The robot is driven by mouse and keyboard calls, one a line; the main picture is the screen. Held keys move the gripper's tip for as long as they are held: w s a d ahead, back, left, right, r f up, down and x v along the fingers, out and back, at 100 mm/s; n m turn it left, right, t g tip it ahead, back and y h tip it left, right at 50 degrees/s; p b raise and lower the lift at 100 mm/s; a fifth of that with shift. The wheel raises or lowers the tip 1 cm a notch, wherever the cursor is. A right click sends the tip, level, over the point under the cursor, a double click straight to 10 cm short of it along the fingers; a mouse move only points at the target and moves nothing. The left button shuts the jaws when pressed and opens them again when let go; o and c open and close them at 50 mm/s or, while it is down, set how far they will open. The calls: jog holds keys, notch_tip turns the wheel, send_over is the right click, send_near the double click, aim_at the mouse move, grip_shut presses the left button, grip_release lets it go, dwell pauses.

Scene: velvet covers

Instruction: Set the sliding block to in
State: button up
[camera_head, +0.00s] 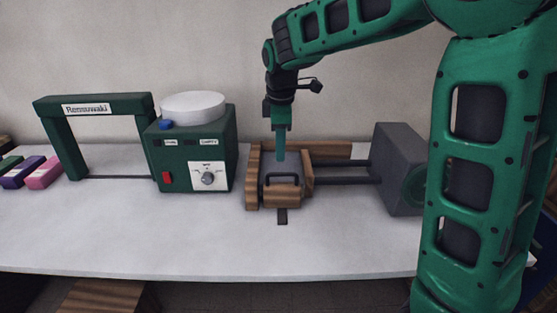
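A wooden sliding block (292,199) with a dark handle on its front sits at the left end of two dark rails (345,172). It stands close to a wooden end piece (252,180) on its left. The rails run right to a dark grey housing (397,160). My gripper (281,157) points straight down just above and behind the handle, over the block's grey inner part. I see it edge-on, so its finger gap is hidden. I cannot tell whether it touches the block.
Left of the block stands a green machine (221,144) with a white round top, a red switch and a knob. Further left are a green arch (58,140) and several coloured blocks (44,173). The front of the white table (190,240) is clear.

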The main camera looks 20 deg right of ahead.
jog(key=shift+s+r, duration=0.2)
jog(key=shift+r, duration=1.05)
jog(key=s+d+f+m+g, duration=0.1)
jog(key=s+d+f+m, duration=0.1)
jog(key=s+d+m, duration=0.95)
jog(key=s+d+f+m, duration=0.2)
jog(key=s+m, duration=0.1)
jog(key=s, duration=0.5)
jog(key=s+d+f+m, duration=0.2)
jog(key=s+m, duration=0.1)
jog(key=s, duration=0.5)
jog(key=s+d+f+m+g, duration=0.1)
jog(key=s+f+m, duration=0.1)
jog(key=s, duration=0.5)
jog(key=shift+s+d+f+m+y, duration=0.35)
jog(key=shift+s+d+m+y, duration=0.05)
jog(key=shift+m, duration=0.25)
